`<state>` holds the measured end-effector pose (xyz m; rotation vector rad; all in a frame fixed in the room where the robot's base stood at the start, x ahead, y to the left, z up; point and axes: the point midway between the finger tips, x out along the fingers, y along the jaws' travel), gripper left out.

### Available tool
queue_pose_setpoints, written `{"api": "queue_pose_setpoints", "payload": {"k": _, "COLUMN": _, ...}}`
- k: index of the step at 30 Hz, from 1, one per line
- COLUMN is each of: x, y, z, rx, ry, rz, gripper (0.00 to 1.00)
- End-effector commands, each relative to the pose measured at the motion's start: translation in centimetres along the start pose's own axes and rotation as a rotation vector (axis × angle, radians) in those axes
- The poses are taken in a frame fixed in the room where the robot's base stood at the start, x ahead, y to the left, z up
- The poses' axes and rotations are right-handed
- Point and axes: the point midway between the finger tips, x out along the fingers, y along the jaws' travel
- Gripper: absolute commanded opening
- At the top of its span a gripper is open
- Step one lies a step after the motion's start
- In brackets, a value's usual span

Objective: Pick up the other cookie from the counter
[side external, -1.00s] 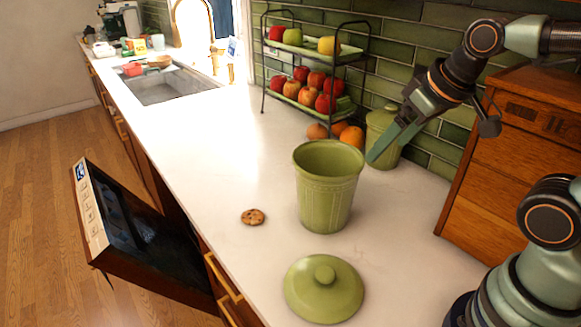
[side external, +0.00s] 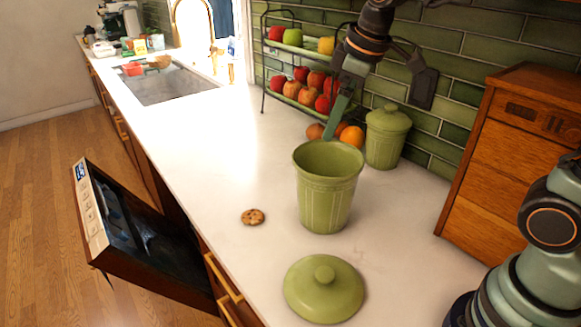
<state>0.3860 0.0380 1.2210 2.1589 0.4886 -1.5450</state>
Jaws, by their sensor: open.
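A round brown cookie with dark chips (side external: 253,217) lies flat on the white counter (side external: 180,128), left of the open green jar (side external: 328,190). The jar stands upright without its lid, and its inside floor is hidden. Its green lid (side external: 324,289) lies on the counter in front of it, knob up. My gripper (side external: 335,122) is above and behind the jar's rim, in front of the fruit rack. It is open with nothing seen in it, and it is well apart from the cookie.
A two-tier fruit rack (side external: 305,52) stands against the green tiled wall. A lidded green jar (side external: 386,137) and a wooden cabinet (side external: 508,160) stand at the right. An open dishwasher door (side external: 135,235) juts out below the counter. The counter around the cookie is clear.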

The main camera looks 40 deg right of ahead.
Motion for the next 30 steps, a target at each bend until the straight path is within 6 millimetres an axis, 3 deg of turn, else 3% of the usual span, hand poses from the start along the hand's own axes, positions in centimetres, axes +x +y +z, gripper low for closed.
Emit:
{"api": "queue_pose_setpoints", "payload": {"k": 6, "x": 3.7, "y": 0.1, "z": -5.5, "rx": -0.295, "ry": -0.07, "rz": -0.065, "gripper": 1.0}}
{"api": "queue_pose_setpoints", "payload": {"k": 15, "x": 11.1, "y": -1.3, "z": -11.0, "rx": -0.694, "ry": -0.139, "rz": -0.17, "gripper": 1.0}}
{"api": "queue_pose_setpoints", "payload": {"k": 22, "x": 17.0, "y": -3.3, "z": -13.2, "rx": -0.957, "ry": -0.169, "rz": -0.251, "gripper": 1.0}}
{"api": "queue_pose_setpoints", "payload": {"k": 30, "x": 20.0, "y": -4.4, "z": -13.5, "rx": -1.073, "ry": -0.179, "rz": -0.289, "gripper": 1.0}}
